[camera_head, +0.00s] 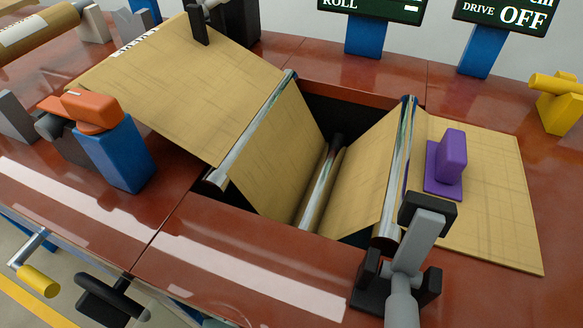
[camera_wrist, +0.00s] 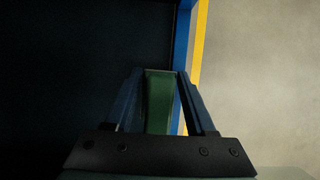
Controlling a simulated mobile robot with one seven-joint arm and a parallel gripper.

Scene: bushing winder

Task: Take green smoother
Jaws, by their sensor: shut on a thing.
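In the wrist view, my gripper (camera_wrist: 160,78) is shut on a green block-like thing, the green smoother (camera_wrist: 158,100). It sits between the two dark fingers, and its lower part is hidden behind the gripper's palm. The wrist view is dark, so its full shape does not show. Neither my gripper nor the green smoother shows in the head view. A purple block with a flat base (camera_head: 450,160) stands on the brown sheet at the right in the head view.
The brown sheet (camera_head: 180,85) runs over metal rollers (camera_head: 255,130) across a dark opening in the red bench (camera_head: 250,255). An orange-topped blue post (camera_head: 118,155) stands at left, a grey lever (camera_head: 405,265) at front right. A blue and yellow edge (camera_wrist: 190,50) passes beside my gripper.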

